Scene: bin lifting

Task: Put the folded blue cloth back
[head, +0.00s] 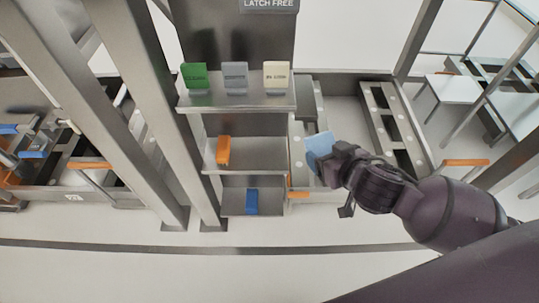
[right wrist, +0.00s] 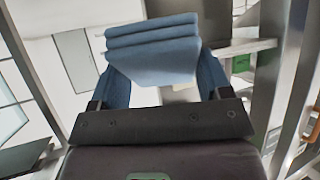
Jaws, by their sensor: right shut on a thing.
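The folded blue cloth (head: 318,145) is held in the air by my right gripper (head: 327,158), to the right of a metal shelf stand. In the right wrist view the cloth (right wrist: 150,62) shows as several stacked light-blue layers between the two fingers of the gripper (right wrist: 160,72), which is shut on it. My left gripper is not in view.
The stand's top shelf (head: 240,103) bears green, grey and cream blocks. The middle shelf (head: 258,160) bears an orange block (head: 223,150), with free room to its right. The bottom shelf (head: 272,206) bears a blue block (head: 252,201). Metal posts (head: 135,100) stand at the left.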

